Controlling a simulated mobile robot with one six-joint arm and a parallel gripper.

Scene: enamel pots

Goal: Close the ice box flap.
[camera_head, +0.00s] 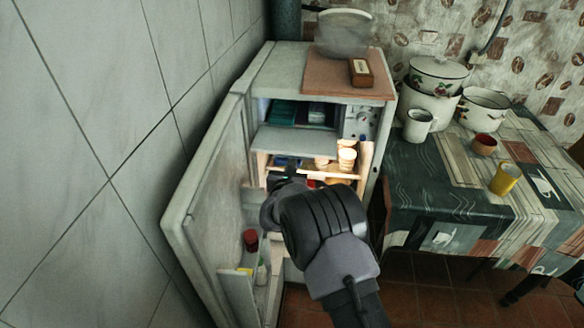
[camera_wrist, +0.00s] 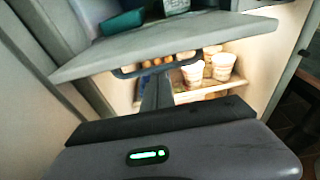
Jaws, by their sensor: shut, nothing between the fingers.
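The ice box flap (camera_head: 295,140) is a flat grey panel at the top of the open fridge (camera_head: 378,120). It stands open, lying out roughly level below the lit ice box opening. In the wrist view the flap (camera_wrist: 165,45) crosses the upper part of the picture, with its front edge towards me. My gripper (camera_head: 287,177) is in front of the fridge, below the flap. In the wrist view my gripper (camera_wrist: 156,73) is shut and empty, just under the flap; whether it touches the flap I cannot tell. My wrist hides part of the lower fridge.
The fridge door (camera_head: 205,185) stands wide open at left, near the tiled wall. Teal packs (camera_head: 284,112) lie in the ice box. Cups (camera_head: 346,158) stand on the shelf below. A table (camera_head: 425,180) with enamel pots (camera_head: 438,75) stands to the right.

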